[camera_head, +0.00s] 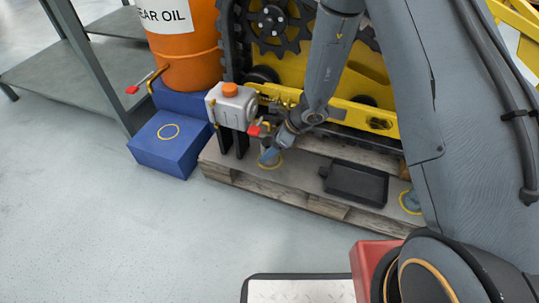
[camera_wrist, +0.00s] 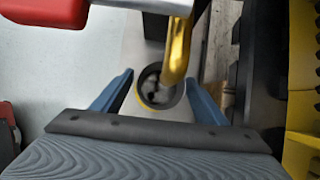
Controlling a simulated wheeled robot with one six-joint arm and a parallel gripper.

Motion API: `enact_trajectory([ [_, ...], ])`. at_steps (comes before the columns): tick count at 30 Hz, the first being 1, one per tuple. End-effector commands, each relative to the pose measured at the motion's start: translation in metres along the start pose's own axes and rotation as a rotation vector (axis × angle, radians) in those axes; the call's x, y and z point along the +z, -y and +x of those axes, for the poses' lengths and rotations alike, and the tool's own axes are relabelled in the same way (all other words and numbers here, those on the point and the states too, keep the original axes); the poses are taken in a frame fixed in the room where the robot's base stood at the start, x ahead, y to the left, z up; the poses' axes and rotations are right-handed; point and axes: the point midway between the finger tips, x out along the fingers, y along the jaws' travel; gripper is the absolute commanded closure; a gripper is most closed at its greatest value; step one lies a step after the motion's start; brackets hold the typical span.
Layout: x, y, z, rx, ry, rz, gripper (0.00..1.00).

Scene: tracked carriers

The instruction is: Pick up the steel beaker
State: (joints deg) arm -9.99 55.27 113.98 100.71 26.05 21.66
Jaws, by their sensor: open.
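The steel beaker (camera_wrist: 150,88) appears in the wrist view as a dark round opening inside a yellow ring, between my gripper's two blue fingers. A brass spout hides part of its right side. My gripper (camera_head: 268,157) is open, low over the yellow ring (camera_head: 271,166) on the pallet, below the dispenser's valve. In the head view the beaker cannot be told apart from the blue fingers. In the wrist view my gripper (camera_wrist: 160,78) has a finger on either side of the beaker; contact cannot be told.
A grey dispenser (camera_head: 229,108) with a red-handled valve hangs close above my gripper. A black tray (camera_head: 355,184) and a second yellow ring with a bluish object (camera_head: 411,201) are on the wooden pallet (camera_head: 228,165). A blue step (camera_head: 168,143) and orange drum (camera_head: 186,50) stand left.

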Motion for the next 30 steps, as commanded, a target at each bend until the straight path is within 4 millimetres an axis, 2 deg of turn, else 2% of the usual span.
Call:
enact_trajectory([
  [5,0.0003,0.0003,-0.0004,-0.001,0.0,0.0,0.33],
  [6,0.0003,0.0003,-0.0005,-0.001,0.0,0.0,0.37],
  [15,0.0003,0.0004,-0.0007,-0.001,0.0,0.0,0.87],
  [30,0.0042,0.0004,-0.0072,-0.002,0.001,0.0,0.87],
])
